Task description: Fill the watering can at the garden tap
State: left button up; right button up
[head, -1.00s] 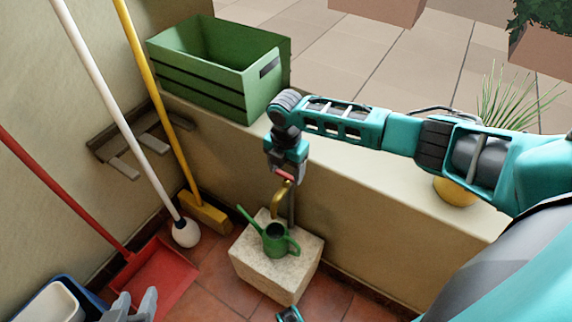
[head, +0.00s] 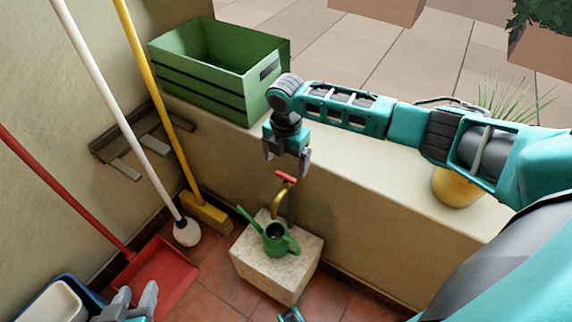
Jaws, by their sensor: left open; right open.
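The green watering can (head: 277,241) stands upright on a pale stone block (head: 268,273), with its spout to the left and its dark opening facing up. The brass tap (head: 279,204) curves down just above the can's opening; its red handle (head: 286,178) is on top. I cannot make out any water. My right gripper (head: 286,163) is open and empty, just above the red handle, with its fingers pointing down. My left gripper (head: 134,300) is open at the bottom left edge, partly cut off, far from the can.
A low wall (head: 365,185) runs behind the tap, bearing a green crate (head: 207,84) and a yellow pot (head: 457,188) with a spiky plant. A yellow broom (head: 207,215), a white-handled plunger-like tool (head: 186,232) and a red dustpan (head: 160,278) stand at left. A blue bin (head: 88,291) is bottom left.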

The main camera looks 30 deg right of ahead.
aim_at(286, 176)
notch_tip(286, 176, up, 8)
jog(key=p, duration=0.2)
jog(key=shift+r, duration=0.25)
